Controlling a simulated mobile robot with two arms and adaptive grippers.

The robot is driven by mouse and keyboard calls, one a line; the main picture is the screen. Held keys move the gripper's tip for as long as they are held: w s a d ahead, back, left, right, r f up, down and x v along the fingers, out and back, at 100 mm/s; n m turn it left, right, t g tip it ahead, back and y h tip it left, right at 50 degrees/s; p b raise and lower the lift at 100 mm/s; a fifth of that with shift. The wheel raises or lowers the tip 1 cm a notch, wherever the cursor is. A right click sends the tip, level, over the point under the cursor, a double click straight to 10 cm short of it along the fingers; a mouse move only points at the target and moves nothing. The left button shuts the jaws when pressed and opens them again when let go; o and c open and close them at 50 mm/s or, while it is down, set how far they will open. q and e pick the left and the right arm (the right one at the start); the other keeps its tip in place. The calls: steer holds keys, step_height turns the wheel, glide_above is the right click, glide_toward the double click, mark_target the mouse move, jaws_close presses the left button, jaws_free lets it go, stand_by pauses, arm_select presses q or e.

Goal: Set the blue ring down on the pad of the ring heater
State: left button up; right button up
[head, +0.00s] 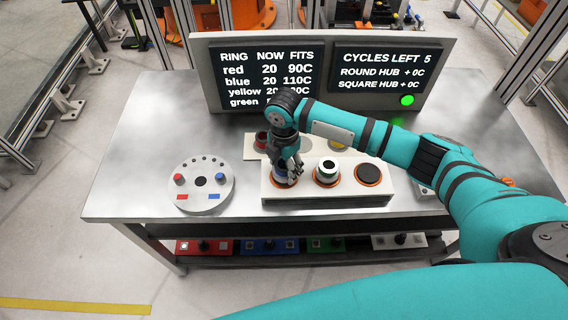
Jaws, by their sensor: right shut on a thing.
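My right gripper (289,170) reaches in from the right and points down over the left end of a white block, the ring heater (300,200). It is shut on the blue ring (280,174), which is mostly hidden by the fingers. The ring is at or just above the left orange-rimmed spot; I cannot tell if it touches. The right spot is a bare dark pad (368,174) with an orange rim. My left gripper is out of view.
A round grey plate (202,200) with red and blue pieces stands left. Behind the heater, a pale rack holds a red piece (262,138) and a yellow one (338,144). A display panel (320,100) stands at the back.

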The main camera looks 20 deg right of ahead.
steer(key=shift+f, duration=0.2)
stand_by(0.4)
steer(key=o, duration=1.7)
steer(key=shift+c, duration=0.2)
step_height(320, 180, up, 12)
steer(key=shift+r, duration=0.15)
